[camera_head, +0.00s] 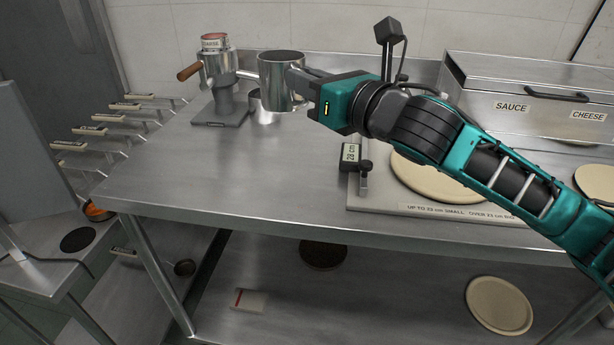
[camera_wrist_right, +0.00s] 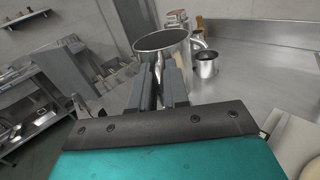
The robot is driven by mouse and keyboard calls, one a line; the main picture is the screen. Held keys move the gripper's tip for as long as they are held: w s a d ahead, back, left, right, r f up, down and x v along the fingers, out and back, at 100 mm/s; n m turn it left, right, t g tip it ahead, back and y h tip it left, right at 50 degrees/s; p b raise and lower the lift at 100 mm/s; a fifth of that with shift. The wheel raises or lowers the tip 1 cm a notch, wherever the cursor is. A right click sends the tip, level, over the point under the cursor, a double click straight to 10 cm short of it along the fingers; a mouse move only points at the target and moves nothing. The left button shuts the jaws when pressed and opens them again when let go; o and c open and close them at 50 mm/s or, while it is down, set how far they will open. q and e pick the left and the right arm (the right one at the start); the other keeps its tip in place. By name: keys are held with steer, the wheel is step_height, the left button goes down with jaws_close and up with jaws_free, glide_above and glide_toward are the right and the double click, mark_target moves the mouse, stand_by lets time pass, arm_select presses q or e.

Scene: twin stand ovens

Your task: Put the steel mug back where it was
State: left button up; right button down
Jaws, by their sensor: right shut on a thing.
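The steel mug (camera_head: 279,82) is upright near the back of the steel counter in the head view. My right gripper (camera_head: 300,77) reaches in from the right and is shut on it. In the right wrist view the mug (camera_wrist_right: 163,52) stands between the gripper's two dark fingers (camera_wrist_right: 160,85). The mug appears to be above the counter, but its exact height is hard to tell. A smaller steel cup (camera_head: 257,111) stands behind it, partly hidden by the mug. My left gripper is not in view.
A grey stand (camera_head: 223,108) with a wooden-handled steel holder and a red-topped can is left of the mug. The counter's front left is clear.

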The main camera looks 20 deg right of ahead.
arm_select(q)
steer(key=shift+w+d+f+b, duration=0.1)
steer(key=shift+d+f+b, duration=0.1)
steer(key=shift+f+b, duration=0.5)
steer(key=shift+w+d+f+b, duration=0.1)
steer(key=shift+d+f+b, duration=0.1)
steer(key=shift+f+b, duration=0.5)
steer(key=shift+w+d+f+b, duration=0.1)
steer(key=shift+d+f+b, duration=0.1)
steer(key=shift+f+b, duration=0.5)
arm_select(e)
steer(key=shift+f, duration=7.5)
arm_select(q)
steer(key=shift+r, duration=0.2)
arm_select(e)
steer(key=shift+f+b, duration=0.2)
steer(key=shift+b, duration=0.1)
steer(key=c, duration=1.1)
jaws_free()
